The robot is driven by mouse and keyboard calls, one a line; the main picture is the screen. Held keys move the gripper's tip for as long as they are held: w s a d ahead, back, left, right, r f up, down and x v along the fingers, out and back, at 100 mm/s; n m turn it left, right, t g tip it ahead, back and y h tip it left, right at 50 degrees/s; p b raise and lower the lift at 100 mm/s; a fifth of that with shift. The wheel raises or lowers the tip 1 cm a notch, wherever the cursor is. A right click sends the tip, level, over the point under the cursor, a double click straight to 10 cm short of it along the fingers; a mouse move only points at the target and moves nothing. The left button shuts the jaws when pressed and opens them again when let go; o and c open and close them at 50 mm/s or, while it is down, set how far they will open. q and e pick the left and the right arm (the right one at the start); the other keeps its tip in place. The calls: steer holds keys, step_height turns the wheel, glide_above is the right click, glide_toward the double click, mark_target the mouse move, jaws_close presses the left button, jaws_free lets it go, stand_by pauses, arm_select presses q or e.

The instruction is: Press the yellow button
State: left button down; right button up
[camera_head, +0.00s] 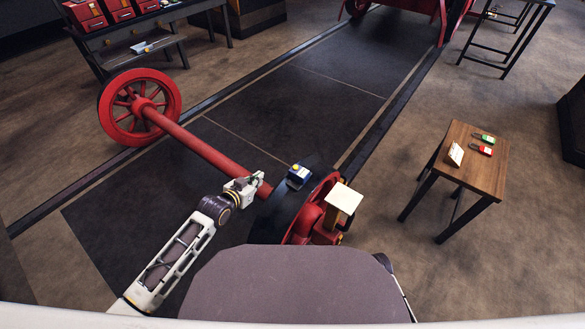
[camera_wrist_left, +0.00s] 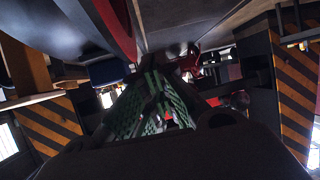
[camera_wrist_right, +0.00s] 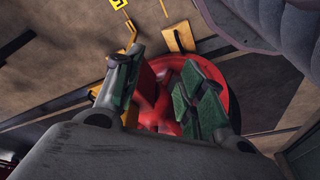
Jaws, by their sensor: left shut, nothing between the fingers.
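I cannot tell for sure whether that spot is the yellow button. My left gripper (camera_head: 257,179) is just left of the box, near the red axle, and apart from the box. Its green-padded fingers (camera_wrist_left: 158,100) are together and empty in the left wrist view. My right gripper (camera_wrist_right: 158,85) shows in the right wrist view with its green-padded fingers apart, over a round red part (camera_wrist_right: 220,85).
A red axle (camera_head: 205,147) runs to a spoked red wheel (camera_head: 139,107) at left. A wooden table (camera_head: 465,160) with padlocks stands at right. Dark floor plates lie beyond.

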mark_target(292, 172)
arm_select(q)
steer(key=s+d+r+m+h+b, duration=0.2)
steer(key=d+r+b, duration=0.4)
steer(key=r, duration=0.3)
steer(key=shift+s+d+r+t+h, duration=0.15)
steer(key=shift+s+d+t+h, duration=0.2)
steer(key=shift+h, duration=0.35)
arm_select(e)
step_height(292, 172, up, 6)
steer(key=shift+s+a, duration=0.15)
steer(key=shift+a, duration=0.1)
arm_select(q)
steer(key=shift+w, duration=0.1)
steer(key=shift+w+d, duration=0.1)
steer(key=shift+d, duration=0.05)
